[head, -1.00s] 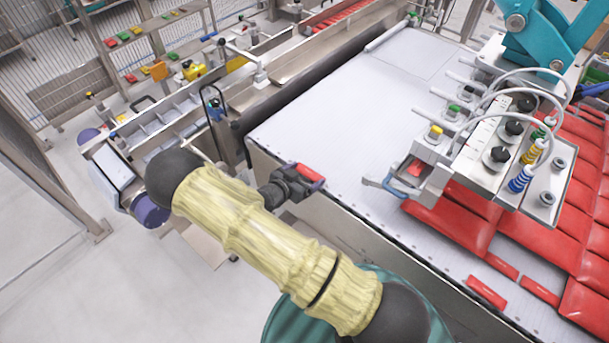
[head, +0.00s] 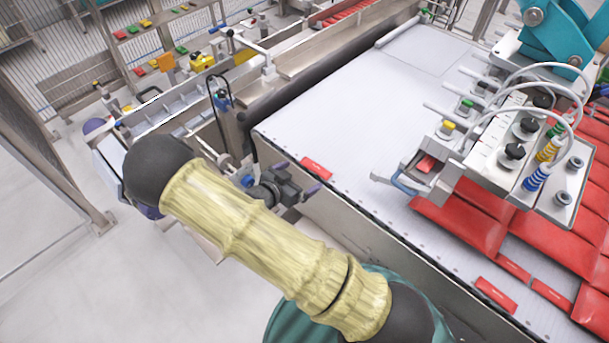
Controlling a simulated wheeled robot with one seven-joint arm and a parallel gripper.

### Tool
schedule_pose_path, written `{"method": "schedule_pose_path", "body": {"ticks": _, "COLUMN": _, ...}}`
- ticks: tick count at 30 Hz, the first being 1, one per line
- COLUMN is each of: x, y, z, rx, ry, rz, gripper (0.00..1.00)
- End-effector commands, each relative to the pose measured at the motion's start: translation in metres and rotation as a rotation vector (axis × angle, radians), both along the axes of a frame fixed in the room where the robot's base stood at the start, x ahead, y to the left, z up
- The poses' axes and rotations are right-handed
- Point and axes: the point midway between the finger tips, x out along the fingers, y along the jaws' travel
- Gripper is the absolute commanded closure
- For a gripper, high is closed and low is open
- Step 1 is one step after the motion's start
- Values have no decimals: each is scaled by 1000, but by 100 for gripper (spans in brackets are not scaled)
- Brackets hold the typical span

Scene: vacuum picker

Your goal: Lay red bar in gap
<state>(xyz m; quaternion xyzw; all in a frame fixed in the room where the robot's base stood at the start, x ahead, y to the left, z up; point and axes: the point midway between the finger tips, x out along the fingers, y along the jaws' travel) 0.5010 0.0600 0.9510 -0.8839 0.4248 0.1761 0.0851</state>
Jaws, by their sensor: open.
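A small red bar (head: 316,168) lies on the near left edge of the white table top (head: 350,120). More small red bars lie at the lower right: one (head: 496,294) near the table's front edge, another (head: 513,267) and a third (head: 552,292) close to the large red pieces (head: 465,218).
A picker head (head: 515,140) with hoses and knobs hangs over the right side of the table. A metal bracket with a blue handle (head: 404,184) juts out left of it. The table's middle is clear. A dark roller (head: 320,85) runs along its far left side.

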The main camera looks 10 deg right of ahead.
Motion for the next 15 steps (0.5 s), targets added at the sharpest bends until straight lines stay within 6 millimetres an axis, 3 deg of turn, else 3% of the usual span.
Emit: {"method": "schedule_pose_path", "body": {"ticks": 15, "x": -5, "y": 5, "z": 4, "rx": -1, "ry": 0, "rz": 0, "gripper": 0}}
